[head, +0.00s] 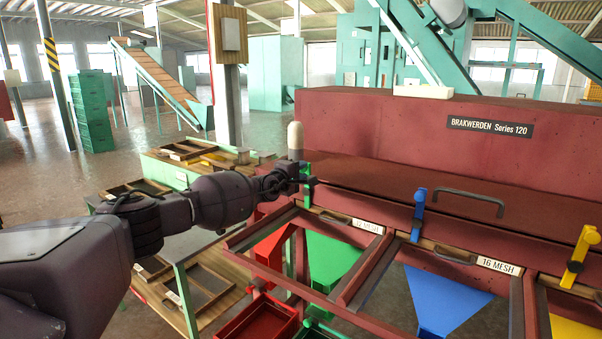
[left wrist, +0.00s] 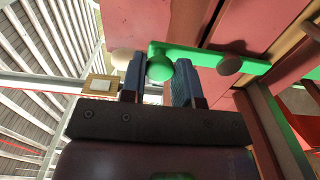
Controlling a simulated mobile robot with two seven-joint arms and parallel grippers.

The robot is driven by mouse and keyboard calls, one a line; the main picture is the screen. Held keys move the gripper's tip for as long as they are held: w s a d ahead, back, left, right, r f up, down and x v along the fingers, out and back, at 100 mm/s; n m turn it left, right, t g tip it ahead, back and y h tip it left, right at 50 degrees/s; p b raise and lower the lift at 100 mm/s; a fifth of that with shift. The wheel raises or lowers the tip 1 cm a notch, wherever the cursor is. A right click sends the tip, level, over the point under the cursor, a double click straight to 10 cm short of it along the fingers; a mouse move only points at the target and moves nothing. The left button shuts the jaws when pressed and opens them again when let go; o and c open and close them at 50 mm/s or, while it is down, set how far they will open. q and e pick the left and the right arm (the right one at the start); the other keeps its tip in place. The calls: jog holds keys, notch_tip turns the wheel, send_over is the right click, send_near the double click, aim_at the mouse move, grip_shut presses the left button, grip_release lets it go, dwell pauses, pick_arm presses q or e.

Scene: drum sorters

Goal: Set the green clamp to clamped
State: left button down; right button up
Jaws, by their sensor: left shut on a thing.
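The green clamp (head: 307,198) is on the front of the dark red machine, at the left end of the row of clamps. In the left wrist view its green lever (left wrist: 205,56) runs from the knob toward the right edge, past a round brown pivot. My left gripper (head: 304,180) reaches in from the left and hides part of the clamp. In the left wrist view the fingers of my left gripper (left wrist: 158,80) stand on both sides of the round green knob and are shut on it. My right gripper is in neither view.
A blue clamp (head: 418,215) and a yellow clamp (head: 580,255) stand farther right. Framed screens with mesh labels (head: 498,266) jut out below, above green, blue and yellow chutes. A red tray (head: 258,320) is underneath. A low wooden-topped bench (head: 160,290) stands behind my left arm.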

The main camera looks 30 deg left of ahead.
pick_arm(q)
jog(key=shift+d, duration=0.1)
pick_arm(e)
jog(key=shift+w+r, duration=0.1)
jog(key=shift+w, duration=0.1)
pick_arm(q)
jog(key=c, duration=1.1)
grip_release()
jog(key=shift+o, duration=1.1)
jog(key=s+a+p, duration=0.1)
jog(key=s+p, duration=0.3)
jog(key=s, duration=0.6)
jog(key=shift+s+a, duration=0.25)
jog(key=shift+s, duration=0.15)
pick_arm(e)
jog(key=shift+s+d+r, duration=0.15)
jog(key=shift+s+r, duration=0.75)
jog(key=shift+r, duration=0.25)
